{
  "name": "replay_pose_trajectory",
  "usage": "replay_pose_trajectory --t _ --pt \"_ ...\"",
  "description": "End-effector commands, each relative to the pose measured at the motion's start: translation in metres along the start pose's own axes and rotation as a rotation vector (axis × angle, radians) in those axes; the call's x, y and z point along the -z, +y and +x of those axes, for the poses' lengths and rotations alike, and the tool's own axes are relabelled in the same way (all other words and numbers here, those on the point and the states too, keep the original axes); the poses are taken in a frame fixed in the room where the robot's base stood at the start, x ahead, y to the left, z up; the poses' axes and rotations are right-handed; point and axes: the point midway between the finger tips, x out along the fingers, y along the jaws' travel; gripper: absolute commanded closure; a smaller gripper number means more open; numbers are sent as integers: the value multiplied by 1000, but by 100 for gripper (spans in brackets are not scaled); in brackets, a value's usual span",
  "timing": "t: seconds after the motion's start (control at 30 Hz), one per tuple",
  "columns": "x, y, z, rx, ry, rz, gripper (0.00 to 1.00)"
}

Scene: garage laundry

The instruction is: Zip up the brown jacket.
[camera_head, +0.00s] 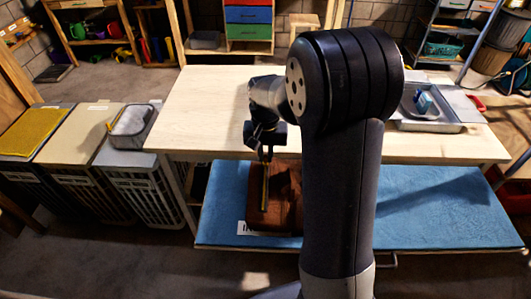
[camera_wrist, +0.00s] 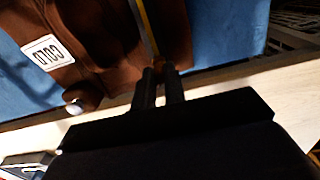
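The brown jacket (camera_head: 287,196) lies on the blue surface below the wooden table's front edge. Its zipper (camera_head: 265,188) is a thin yellow and grey strip running lengthwise; it also shows in the wrist view (camera_wrist: 146,27). My gripper (camera_head: 266,153) points down at the jacket end nearest the wooden table. In the wrist view my gripper's two fingers (camera_wrist: 160,72) are close together with a narrow gap, right at the end of the zipper strip. The zipper pull cannot be made out, so I cannot tell whether the fingers hold it.
The wooden table (camera_head: 205,103) is mostly bare, with a metal tray (camera_head: 425,122) at right. Hampers (camera_head: 150,185) stand at left. The blue surface (camera_head: 430,205) is clear right of my arm.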

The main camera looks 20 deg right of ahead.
Motion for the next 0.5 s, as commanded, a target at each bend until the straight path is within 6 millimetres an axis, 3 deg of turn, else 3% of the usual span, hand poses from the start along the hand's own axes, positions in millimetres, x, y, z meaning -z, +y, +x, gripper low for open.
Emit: replay_pose_trajectory --t 0.13,0.5 --pt "0 0 0 0 0 0 100" --pt "0 0 0 0 0 0 100"
